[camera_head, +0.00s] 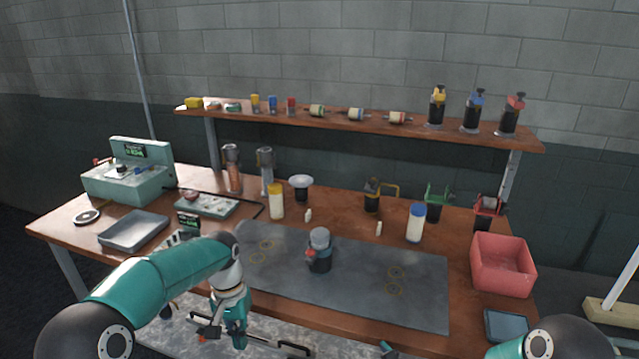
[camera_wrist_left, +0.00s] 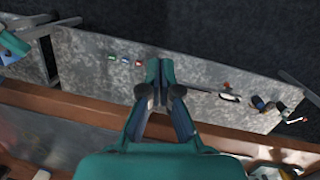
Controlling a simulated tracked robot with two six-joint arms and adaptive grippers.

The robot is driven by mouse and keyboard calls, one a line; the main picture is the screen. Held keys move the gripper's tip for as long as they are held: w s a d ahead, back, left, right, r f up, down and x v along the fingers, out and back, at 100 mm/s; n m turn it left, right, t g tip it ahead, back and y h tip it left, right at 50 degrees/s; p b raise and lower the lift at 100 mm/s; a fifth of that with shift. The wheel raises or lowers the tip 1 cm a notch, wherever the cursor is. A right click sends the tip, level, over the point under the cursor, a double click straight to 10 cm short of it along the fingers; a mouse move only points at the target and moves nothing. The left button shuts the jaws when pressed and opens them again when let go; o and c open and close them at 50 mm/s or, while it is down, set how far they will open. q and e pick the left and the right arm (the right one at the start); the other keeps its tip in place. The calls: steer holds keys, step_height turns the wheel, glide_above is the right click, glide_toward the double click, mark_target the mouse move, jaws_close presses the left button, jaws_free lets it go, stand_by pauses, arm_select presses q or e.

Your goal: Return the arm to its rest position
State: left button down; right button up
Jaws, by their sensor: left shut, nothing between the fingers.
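My left arm comes in from the left, and its left gripper (camera_head: 238,338) points down in front of the bench's front edge, over a lower grey speckled surface. In the left wrist view the two fingers (camera_wrist_left: 159,66) are together with nothing between them. My right arm (camera_head: 540,346) shows only in part at the bottom right. A small teal and dark piece at the bottom edge may belong to the right gripper, but its fingers cannot be made out.
The wooden bench (camera_head: 70,225) has a grey mat (camera_head: 425,270) with a dark, grey-topped container (camera_head: 320,250) on it. A red bin (camera_head: 503,265) stands at the right and a grey tray (camera_head: 133,231) at the left. The lower speckled surface (camera_wrist_left: 95,85) holds several small items.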

arm_select(q)
steer(key=s+f+g+h+b, duration=0.1)
steer(key=s+f, duration=0.6)
steer(key=f, duration=0.6)
arm_select(e)
steer(key=s+d+f+n+g+h+b, duration=0.2)
steer(key=s+f+n+g, duration=0.4)
steer(key=s+f+n, duration=0.7)
arm_select(q)
steer(key=s+d+f+n+t+h, duration=0.1)
steer(key=s+d+f+n, duration=0.1)
steer(key=s+f, duration=0.4)
steer(key=s+d+f+n+t+h, duration=0.1)
steer(key=s+f, duration=0.5)
steer(key=s, duration=0.7)
steer(key=shift+d+f+n+t, duration=0.2)
steer(key=shift+d+n+t, duration=0.2)
steer(key=shift+d+t, duration=0.35)
arm_select(e)
steer(key=s+f+n+g, duration=0.2)
steer(key=s+n+g, duration=0.1)
steer(key=s+n, duration=0.3)
steer(key=s+f+n+g, duration=0.3)
steer(key=s+n, duration=0.3)
steer(key=n, duration=0.2)
steer(key=shift+f+n+g, duration=0.3)
